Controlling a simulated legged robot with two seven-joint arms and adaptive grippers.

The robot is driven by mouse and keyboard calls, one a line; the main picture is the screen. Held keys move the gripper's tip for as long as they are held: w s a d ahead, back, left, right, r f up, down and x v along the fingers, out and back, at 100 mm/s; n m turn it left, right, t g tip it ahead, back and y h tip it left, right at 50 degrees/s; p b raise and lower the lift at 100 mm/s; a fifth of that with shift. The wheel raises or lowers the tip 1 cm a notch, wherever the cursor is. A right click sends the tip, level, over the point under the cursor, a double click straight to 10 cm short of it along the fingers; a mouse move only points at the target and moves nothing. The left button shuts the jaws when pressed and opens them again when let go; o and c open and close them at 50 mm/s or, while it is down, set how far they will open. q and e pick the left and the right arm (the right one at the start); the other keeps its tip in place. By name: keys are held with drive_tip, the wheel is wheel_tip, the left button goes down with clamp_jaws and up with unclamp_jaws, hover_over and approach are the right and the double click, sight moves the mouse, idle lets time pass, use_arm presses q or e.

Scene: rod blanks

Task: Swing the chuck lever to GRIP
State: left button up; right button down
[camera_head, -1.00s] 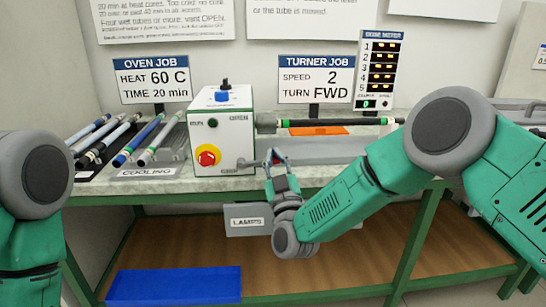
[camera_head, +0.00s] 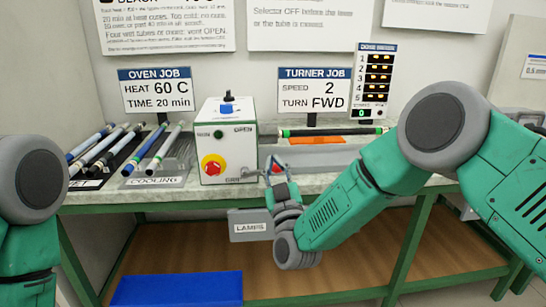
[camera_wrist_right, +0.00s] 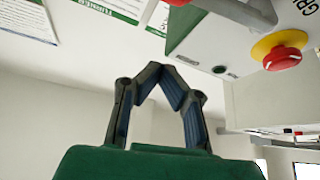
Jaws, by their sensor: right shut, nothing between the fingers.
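The white turner box (camera_head: 229,145) stands on the bench with a red button on a yellow collar (camera_head: 213,166) on its front. The small grey chuck lever (camera_head: 250,174) appears low at the box's right front edge, and its outer end is partly hidden by my gripper. My right gripper (camera_head: 275,165) is beside that end, fingers shut and empty; I cannot tell whether it touches the lever. In the right wrist view the shut fingertips (camera_wrist_right: 170,75) are below a red tip (camera_wrist_right: 178,2), perhaps the lever's knob. My left arm shows at the left edge, its gripper out of view.
A rod (camera_head: 330,132) with green ends lies to the right of the box above an orange patch. Several rods lie in the cooling rack (camera_head: 178,165) at left. A grey LAMPS box (camera_head: 250,226) hangs below the bench edge. A blue bin (camera_head: 180,288) is on the lower shelf.

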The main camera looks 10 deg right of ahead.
drive_tip(key=s+d+f+g+p, duration=0.1)
drive_tip(key=s+d+f+g, duration=0.3)
drive_tip(key=s+f, duration=0.4)
drive_tip(key=s+d+f+g, duration=0.3)
drive_tip(key=s+f+g, duration=0.25)
drive_tip(key=f, duration=0.45)
drive_tip(key=s+d+f+g+p, duration=0.1)
drive_tip(key=s+d+f+g, duration=0.3)
drive_tip(key=s+f, duration=0.45)
use_arm(q)
drive_tip(key=r, duration=0.1)
drive_tip(key=r+p, duration=0.1)
drive_tip(key=r, duration=0.1)
drive_tip(key=shift+w+d+r, duration=0.1)
drive_tip(key=shift+w+d, duration=0.05)
drive_tip(key=shift+d, duration=0.2)
use_arm(e)
drive_tip(key=s+d+f+m+g+h, duration=0.1)
drive_tip(key=s+d+g, duration=0.3)
drive_tip(key=s, duration=0.7)
drive_tip(key=s+d+f+m+g+h, duration=0.2)
drive_tip(key=s+d, duration=0.5)
drive_tip(key=s, duration=0.5)
wheel_tip(320, 180, down, 2)
drive_tip(key=m+g, duration=0.1)
drive_tip(key=g, duration=0.2)
drive_tip(key=shift+s+f, duration=0.2)
drive_tip(key=shift+s, duration=0.05)
